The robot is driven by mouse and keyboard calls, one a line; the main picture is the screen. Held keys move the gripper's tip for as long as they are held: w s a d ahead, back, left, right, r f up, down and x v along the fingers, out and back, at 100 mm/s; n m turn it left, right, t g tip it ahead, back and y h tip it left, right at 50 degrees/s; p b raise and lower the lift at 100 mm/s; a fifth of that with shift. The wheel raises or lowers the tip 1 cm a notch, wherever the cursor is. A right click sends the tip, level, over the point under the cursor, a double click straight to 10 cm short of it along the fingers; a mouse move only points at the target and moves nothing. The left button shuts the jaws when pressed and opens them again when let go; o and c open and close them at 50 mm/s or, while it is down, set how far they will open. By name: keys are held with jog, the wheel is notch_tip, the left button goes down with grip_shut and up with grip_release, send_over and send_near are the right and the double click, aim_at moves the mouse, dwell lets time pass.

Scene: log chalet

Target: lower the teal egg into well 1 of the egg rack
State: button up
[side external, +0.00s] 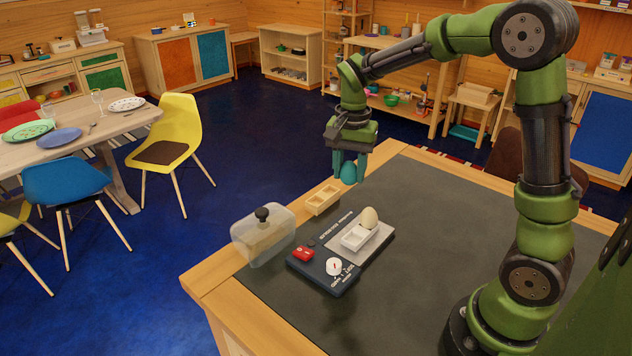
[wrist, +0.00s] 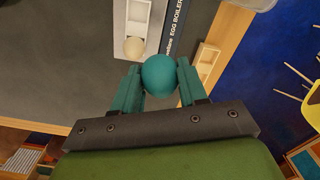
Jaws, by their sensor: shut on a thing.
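My gripper (side external: 349,170) is shut on the teal egg (side external: 348,174), which hangs between the two teal fingers above the table's far edge. In the wrist view the egg (wrist: 159,76) sits between the fingertips (wrist: 158,72). A small white rack (side external: 356,237), which looks like the egg rack, sits on the grey plate of the egg boiler (side external: 322,270). A cream egg (side external: 369,217) is at its far end. The rack (wrist: 138,14) and cream egg (wrist: 133,47) are ahead of the held egg in the wrist view. Well numbers cannot be read.
A wooden two-compartment tray (side external: 323,198) stands beyond the boiler, left of and below my gripper. A clear cover (side external: 263,238) with a black knob stands left of the boiler. The dark tabletop (side external: 430,235) is clear to the right.

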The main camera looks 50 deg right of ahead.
jog(key=w+d+f, duration=0.6)
jog(key=w+d, duration=0.2)
jog(key=w, duration=0.3)
jog(key=shift+w+d+f, duration=0.2)
jog(key=shift+w+f, duration=0.15)
jog(key=shift+f, duration=0.05)
dwell(0.3)
jog(key=shift+f, duration=0.6)
jog(key=shift+f, duration=2.35)
dwell(1.2)
jog(key=o, duration=0.8)
jog(key=shift+c, duration=0.2)
jog(key=shift+r, duration=0.1)
